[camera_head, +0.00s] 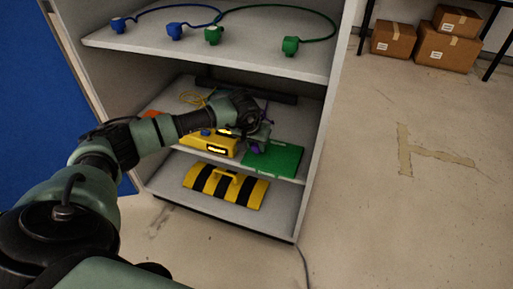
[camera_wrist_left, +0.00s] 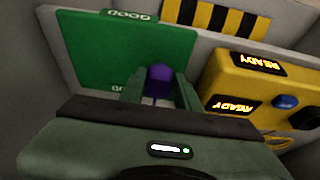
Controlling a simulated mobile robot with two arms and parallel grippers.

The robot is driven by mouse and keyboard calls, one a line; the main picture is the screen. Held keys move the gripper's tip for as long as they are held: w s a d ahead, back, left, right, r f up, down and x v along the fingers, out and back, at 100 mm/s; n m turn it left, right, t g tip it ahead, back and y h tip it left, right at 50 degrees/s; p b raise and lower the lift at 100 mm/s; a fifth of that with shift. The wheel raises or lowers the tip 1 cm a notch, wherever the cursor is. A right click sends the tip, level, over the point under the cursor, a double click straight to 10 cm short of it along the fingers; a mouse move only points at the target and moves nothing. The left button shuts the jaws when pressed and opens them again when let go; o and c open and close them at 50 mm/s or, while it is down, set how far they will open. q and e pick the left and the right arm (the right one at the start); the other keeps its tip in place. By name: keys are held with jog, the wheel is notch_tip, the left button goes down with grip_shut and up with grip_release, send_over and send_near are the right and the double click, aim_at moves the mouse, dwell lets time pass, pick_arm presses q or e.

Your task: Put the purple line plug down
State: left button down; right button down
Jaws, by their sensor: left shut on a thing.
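The purple line plug (camera_wrist_left: 158,80) shows between the fingertips of my left gripper (camera_wrist_left: 160,90) in the left wrist view. The gripper is shut on it. In the head view the left gripper (camera_head: 257,141) reaches into the cabinet's middle shelf, and a bit of the purple plug (camera_head: 255,149) shows at its fingers. The yellow box (camera_head: 208,145) with lit "READY" labels stands beside the board. My right gripper is not in view.
The upper shelf (camera_head: 200,50) holds blue and green plugs on cords. A yellow and black striped piece (camera_head: 227,187) lies on the bottom shelf. The cabinet's right side wall (camera_head: 322,130) bounds the space. Cardboard boxes (camera_head: 445,47) stand at the back right, with open floor before them.

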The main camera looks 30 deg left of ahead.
pick_arm(q)
jog(key=shift+w+d+f, duration=0.1)
jog(key=shift+d+f, duration=0.1)
jog(key=shift+f, duration=0.35)
jog(key=shift+r, duration=0.1)
jog(key=c, duration=1)
grip_release()
